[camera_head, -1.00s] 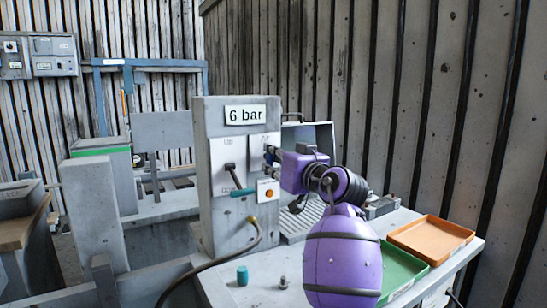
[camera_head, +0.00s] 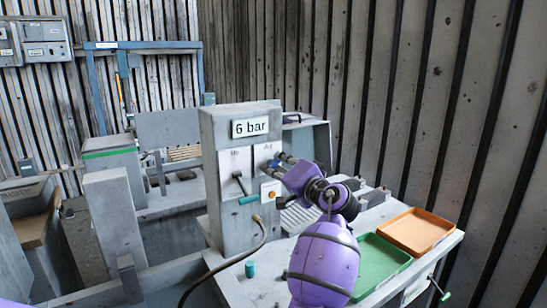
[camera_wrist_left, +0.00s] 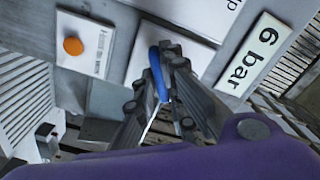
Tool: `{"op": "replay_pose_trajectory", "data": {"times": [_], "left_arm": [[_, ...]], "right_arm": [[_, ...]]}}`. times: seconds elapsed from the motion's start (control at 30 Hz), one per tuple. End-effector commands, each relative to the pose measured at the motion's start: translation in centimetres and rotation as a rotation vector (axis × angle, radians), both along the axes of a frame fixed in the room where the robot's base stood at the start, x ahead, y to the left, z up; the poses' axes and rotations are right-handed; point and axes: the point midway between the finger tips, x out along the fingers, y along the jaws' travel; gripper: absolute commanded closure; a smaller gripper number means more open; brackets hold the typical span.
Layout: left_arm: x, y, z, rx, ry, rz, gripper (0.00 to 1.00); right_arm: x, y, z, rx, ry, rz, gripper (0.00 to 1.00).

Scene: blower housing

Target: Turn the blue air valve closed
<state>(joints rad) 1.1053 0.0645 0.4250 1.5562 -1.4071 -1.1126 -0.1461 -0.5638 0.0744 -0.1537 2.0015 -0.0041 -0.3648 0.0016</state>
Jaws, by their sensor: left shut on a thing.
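The blue air valve (camera_wrist_left: 158,72) shows in the left wrist view as a slim blue handle in front of a white plate. My left gripper (camera_wrist_left: 165,75) is shut on it, with one finger on each side. In the head view my left gripper (camera_head: 277,162) reaches the white panel on the front of the grey post, below the "Air" label. There only a little blue of the valve shows between the fingertips, and the rest is hidden. I cannot tell the valve's exact angle from the head view. My right gripper is not in view.
The grey post (camera_head: 222,150) carries a "6 bar" sign (camera_head: 250,127), a lever with a teal grip (camera_head: 249,200) and an orange button (camera_head: 271,194). A hose (camera_head: 257,237) curves below. A green tray (camera_head: 380,266) and an orange tray (camera_head: 418,231) lie on the bench at right.

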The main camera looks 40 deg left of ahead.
Motion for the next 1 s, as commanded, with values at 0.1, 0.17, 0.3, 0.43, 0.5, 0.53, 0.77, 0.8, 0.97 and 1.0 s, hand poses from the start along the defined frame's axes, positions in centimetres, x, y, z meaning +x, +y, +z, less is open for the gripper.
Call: {"op": "replay_pose_trajectory", "data": {"times": [0.1,0.17,0.3,0.43,0.5,0.53,0.77,0.8,0.97,1.0], "left_arm": [[-0.1,0.0,0.9,0.043,0.096,0.001,1.00],[-0.1,0.0,0.8,0.064,0.148,0.000,1.00],[-0.1,0.0,0.8,0.110,0.261,0.001,1.00],[-0.1,0.0,0.7,0.148,0.353,0.000,1.00],[0.0,0.0,0.6,0.166,0.396,0.000,1.00],[-0.1,0.0,0.6,0.174,0.413,0.001,1.00],[0.0,0.0,0.3,0.211,0.509,0.000,1.00],[0.0,0.0,0.2,0.216,0.520,0.000,1.00],[0.0,0.0,0.1,0.226,0.548,0.000,1.00],[0.0,0.0,0.0,0.228,0.552,0.000,1.00]], "right_arm": [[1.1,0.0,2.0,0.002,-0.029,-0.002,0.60],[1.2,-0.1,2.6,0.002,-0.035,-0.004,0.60],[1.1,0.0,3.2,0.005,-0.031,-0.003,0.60],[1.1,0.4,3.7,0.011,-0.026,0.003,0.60],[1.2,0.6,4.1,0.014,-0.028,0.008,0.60],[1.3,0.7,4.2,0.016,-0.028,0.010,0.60],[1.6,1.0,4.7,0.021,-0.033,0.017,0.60],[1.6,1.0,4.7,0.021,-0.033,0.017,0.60],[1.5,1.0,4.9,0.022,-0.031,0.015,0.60],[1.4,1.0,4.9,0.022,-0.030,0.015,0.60]]}}
